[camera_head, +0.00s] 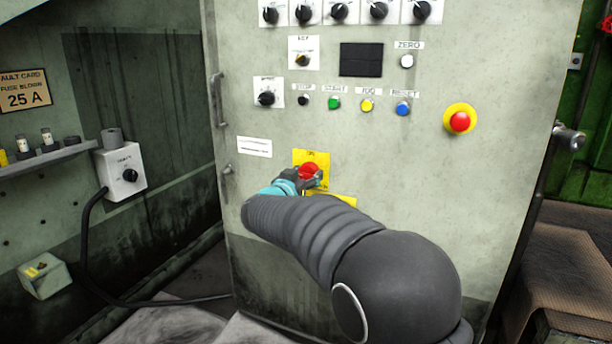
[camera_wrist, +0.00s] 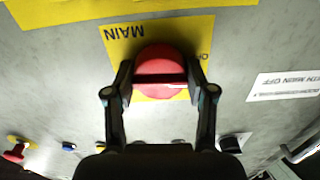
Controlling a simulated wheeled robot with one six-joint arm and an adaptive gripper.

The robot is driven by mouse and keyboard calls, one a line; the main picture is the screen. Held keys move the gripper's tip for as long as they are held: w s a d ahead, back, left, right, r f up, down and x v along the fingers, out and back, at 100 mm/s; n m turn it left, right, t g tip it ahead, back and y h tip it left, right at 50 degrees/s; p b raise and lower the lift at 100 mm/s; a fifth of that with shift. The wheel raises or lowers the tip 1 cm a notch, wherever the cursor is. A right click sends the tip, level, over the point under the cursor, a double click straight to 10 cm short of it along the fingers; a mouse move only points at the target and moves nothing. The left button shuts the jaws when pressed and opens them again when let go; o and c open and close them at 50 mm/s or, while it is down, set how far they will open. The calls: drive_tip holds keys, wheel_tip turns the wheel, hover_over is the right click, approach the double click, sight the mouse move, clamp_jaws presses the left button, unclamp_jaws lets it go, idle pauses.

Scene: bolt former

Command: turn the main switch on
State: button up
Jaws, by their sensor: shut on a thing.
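The main switch is a round red knob (camera_head: 309,171) on a yellow plate (camera_head: 323,157), low on the front of the grey control cabinet. In the wrist view the red knob (camera_wrist: 160,72) shows a raised bar running across it, with "MAIN" lettered on the yellow plate (camera_wrist: 122,35) beside it. My gripper (camera_head: 304,180) reaches the knob from the front. In the wrist view the two fingers of my gripper (camera_wrist: 160,84) are closed on opposite sides of the knob. Part of the plate is hidden behind the knob and fingers.
Above are the buttons, with green (camera_head: 334,103), yellow (camera_head: 367,105) and blue (camera_head: 403,109) ones, and a red emergency stop (camera_head: 459,121) at the right. A door handle (camera_head: 217,99) is on the cabinet's left edge. A grey switch box (camera_head: 121,170) stands further left.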

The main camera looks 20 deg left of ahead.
drive_tip(key=m, duration=0.4)
drive_tip(key=shift+m, duration=0.4)
drive_tip(key=m+b, duration=0.1)
drive_tip(key=m, duration=0.8)
drive_tip(key=shift+m+b, duration=0.35)
drive_tip(key=shift+m, duration=1.45)
drive_tip(key=o, duration=1.2)
